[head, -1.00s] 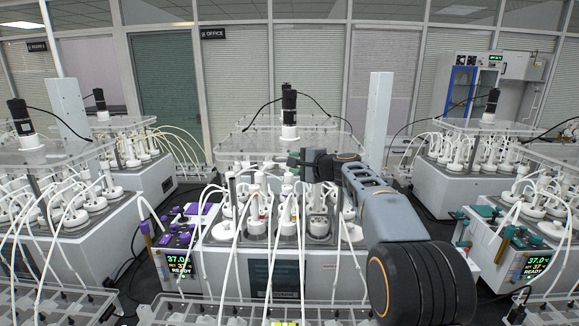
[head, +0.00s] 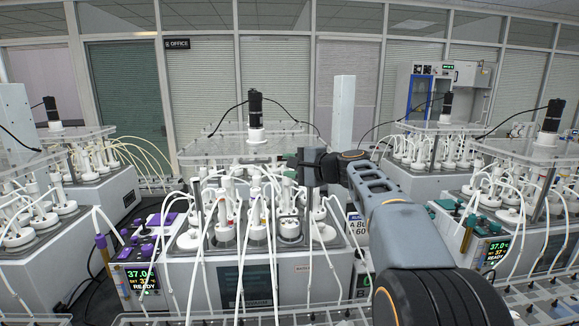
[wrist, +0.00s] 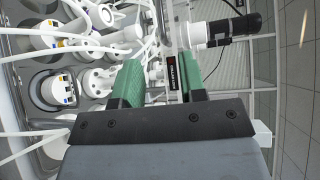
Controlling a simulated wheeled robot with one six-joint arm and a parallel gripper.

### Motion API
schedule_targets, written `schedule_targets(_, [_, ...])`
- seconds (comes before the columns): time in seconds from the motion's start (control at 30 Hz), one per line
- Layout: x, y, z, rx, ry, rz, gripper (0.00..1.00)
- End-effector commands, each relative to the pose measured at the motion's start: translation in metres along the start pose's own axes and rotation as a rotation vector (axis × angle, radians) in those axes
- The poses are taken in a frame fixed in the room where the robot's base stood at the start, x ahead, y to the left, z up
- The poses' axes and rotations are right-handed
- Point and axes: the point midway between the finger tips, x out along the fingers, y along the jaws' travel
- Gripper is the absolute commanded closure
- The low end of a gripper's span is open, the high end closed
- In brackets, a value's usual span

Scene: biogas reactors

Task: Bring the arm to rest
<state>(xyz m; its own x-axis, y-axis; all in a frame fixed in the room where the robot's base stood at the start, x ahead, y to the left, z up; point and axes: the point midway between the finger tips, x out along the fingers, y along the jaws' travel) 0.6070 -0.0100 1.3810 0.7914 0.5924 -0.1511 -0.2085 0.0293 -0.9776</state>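My arm (head: 385,205) reaches from the lower right of the head view toward the middle reactor. My gripper (head: 293,160) is at its far end, in front of the reactor's clear top plate and above its white-capped vessels. In the wrist view my gripper's two green fingers (wrist: 158,82) stand apart with a gap between them. I see nothing held in the gap; a dark label and a clear plate edge show behind it. Whether the fingers touch the plate I cannot tell.
The middle reactor (head: 258,275) has a black motor (head: 255,108) on top and many white tubes. A control unit with a lit display (head: 141,279) stands at its left. More reactors (head: 440,150) stand on both sides. A rack (head: 240,318) crosses the front.

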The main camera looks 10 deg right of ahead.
Motion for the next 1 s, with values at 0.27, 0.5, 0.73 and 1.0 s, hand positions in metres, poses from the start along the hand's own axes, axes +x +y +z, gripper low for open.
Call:
schedule_targets(0.27, [-0.010,0.036,0.032,-0.115,-0.005,0.152,0.62])
schedule_targets(0.5, [-0.072,0.160,0.106,-0.511,-0.069,0.607,0.62])
schedule_targets(0.73, [-0.148,0.261,0.138,-0.876,-0.176,0.955,0.62])
schedule_targets(1.0, [-0.193,0.314,0.145,-1.099,-0.256,1.144,0.62])
